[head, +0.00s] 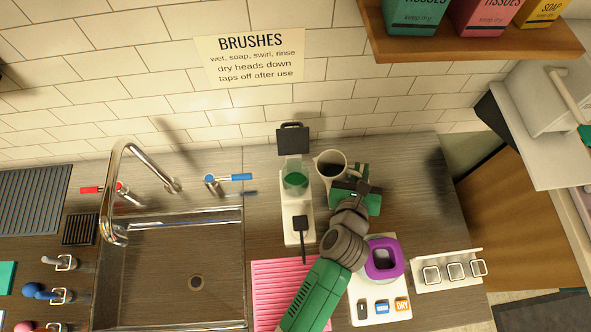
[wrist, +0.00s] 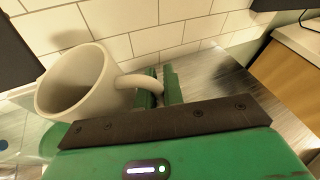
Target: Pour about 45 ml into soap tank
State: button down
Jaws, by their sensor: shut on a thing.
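My gripper (head: 357,173) is shut on the handle of a pale mug (head: 324,179). In the wrist view, the green fingers (wrist: 158,86) close around the handle of the mug (wrist: 88,105). The mug's inside looks dark; its contents and exact tilt cannot be told. The soap tank (head: 294,182), a clear container with green in it, is in a white dispenser just left of the mug. Its black lid (head: 292,138) stands open behind it. The mug appears beside the tank, with a small gap in the head view. No stream shows.
A tall curved faucet (head: 125,160) and sink (head: 172,280) are to the left, with a blue-handled tap (head: 228,179) between. A pink ribbed mat (head: 272,285) and a purple-ringed white device (head: 383,260) lie in front. A shelf (head: 470,50) overhangs the back right.

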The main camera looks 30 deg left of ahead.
jog(key=f, duration=0.1)
jog(key=f+m+g+p, duration=0.1)
jog(key=w+d+y, duration=0.1)
jog(key=shift+f+m+g, duration=0.3)
jog(key=shift+f+m, duration=0.1)
jog(key=shift+d, duration=0.15)
dwell(0.6)
